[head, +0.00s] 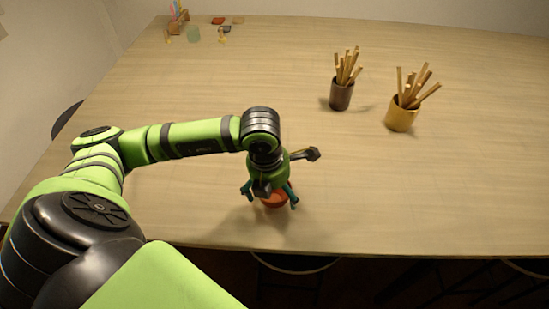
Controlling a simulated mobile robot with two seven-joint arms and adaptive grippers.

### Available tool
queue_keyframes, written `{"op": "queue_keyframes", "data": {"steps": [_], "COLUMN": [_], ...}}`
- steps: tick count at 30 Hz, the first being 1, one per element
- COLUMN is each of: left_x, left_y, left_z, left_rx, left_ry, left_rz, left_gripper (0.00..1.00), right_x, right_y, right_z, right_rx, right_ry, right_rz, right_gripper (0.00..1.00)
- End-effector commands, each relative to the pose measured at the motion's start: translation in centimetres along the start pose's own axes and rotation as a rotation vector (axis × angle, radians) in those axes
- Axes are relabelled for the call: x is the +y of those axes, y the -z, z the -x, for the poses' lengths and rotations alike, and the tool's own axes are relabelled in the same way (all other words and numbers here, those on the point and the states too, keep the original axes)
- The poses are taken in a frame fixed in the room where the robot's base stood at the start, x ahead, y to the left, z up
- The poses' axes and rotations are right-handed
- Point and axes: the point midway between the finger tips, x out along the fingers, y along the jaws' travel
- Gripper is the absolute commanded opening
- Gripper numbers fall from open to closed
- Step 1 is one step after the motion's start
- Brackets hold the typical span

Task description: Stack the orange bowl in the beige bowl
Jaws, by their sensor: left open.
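The orange bowl (275,201) shows in the head view near the front edge of the table, partly hidden by my left gripper. My left gripper (270,196) points down over it, open, with its teal fingers spread on either side of the bowl. I cannot tell whether the fingers touch the bowl. I cannot make out a beige bowl in this view; whether one is hidden under the orange bowl or my arm, I cannot tell. My right gripper is not in view.
On the wooden table (430,190), a dark cup (341,96) and a tan cup (401,118) hold wooden sticks behind and right of the gripper. Small items and a wooden rack (178,23) stand at the far left. The table's right front is clear. A stool (295,264) is below the front edge.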

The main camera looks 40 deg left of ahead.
Motion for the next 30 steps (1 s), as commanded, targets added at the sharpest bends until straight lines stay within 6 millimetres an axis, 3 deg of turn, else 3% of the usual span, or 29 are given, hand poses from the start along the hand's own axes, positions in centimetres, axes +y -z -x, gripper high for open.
{"op": "queue_keyframes", "data": {"steps": [1,5,6,8,9,20,27,30], "left_x": [0.0,0.0,0.0,0.0,0.0,0.0,0.0,-2.1], "left_y": [0.0,0.0,0.0,0.0,0.0,-0.1,-0.8,-2.0], "left_z": [0.0,0.0,0.0,0.0,0.0,0.5,3.9,4.9], "left_rx": [0.000,0.000,0.000,0.001,0.001,0.000,-0.010,-0.009], "left_ry": [0.000,0.000,0.000,0.000,0.000,0.000,-0.001,0.007], "left_rz": [0.000,0.000,0.000,0.000,0.000,0.000,-0.001,-0.006], "left_gripper": [0.96,0.44,0.39,0.39,0.34,0.33,0.33,0.33], "right_x": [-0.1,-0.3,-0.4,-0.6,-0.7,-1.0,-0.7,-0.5], "right_y": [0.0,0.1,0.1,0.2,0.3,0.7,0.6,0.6], "right_z": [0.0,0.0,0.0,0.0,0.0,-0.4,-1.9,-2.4], "right_rx": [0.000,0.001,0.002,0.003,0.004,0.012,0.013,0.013], "right_ry": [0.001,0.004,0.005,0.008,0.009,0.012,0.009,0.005], "right_rz": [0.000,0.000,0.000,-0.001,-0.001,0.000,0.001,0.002], "right_gripper": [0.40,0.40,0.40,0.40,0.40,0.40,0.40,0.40]}}
